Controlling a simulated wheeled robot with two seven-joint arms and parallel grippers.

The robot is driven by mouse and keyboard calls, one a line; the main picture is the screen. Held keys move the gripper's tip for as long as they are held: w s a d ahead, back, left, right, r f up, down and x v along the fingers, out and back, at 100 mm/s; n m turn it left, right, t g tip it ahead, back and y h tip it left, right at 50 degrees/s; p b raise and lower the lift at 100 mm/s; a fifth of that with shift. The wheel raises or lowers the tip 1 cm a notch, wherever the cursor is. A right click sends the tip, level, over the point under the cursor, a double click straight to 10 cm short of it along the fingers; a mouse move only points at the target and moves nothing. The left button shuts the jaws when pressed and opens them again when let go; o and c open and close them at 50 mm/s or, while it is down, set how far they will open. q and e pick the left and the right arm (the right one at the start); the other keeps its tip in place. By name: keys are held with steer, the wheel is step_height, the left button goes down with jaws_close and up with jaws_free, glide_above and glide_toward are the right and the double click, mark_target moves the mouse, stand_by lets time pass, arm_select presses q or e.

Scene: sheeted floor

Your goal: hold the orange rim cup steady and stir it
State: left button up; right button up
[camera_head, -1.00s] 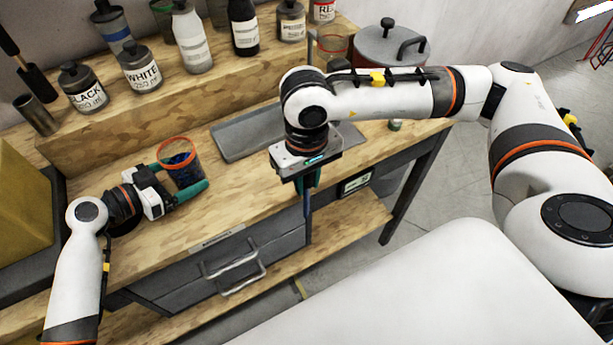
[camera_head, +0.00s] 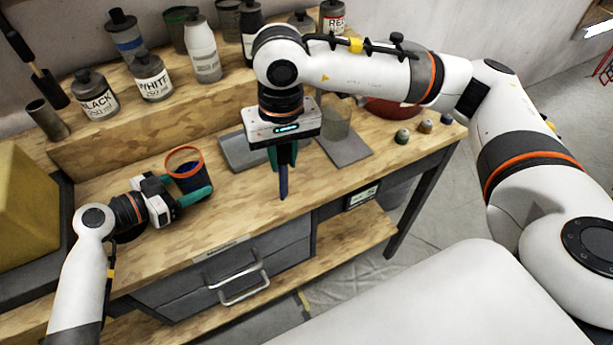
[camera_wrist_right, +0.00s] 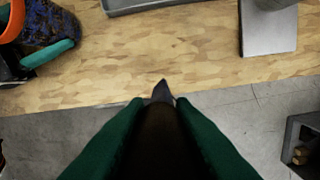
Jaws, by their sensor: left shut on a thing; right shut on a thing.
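The cup also shows at the top left of the right wrist view (camera_wrist_right: 45,30). My right gripper (camera_head: 284,160) points down and is shut on a dark stirring tool (camera_head: 284,186), whose tip hangs downward near the bench's front edge, to the right of the cup. In the right wrist view the tool (camera_wrist_right: 160,95) shows between the green fingers, its handle mostly hidden.
A grey tray (camera_head: 240,154) and grey plate (camera_head: 345,146) lie behind my right gripper. Small paint pots (camera_head: 402,136) stand at the right. Bench between cup and tool is clear.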

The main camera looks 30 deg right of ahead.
steer(key=w+a+r, duration=0.6)
steer(key=w, duration=0.2)
step_height(320, 180, up, 7)
steer(key=n+y, duration=0.1)
steer(key=n, duration=0.1)
glide_above(184, 149)
steer(key=s, duration=0.4)
step_height(184, 149, down, 14)
steer(key=shift+w+d+t, duration=0.2)
steer(key=shift+d+t, duration=0.05)
steer(key=shift+t, duration=0.15)
steer(key=shift+f, duration=0.15)
steer(key=shift+a, duration=0.15)
steer(key=shift+s, duration=0.1)
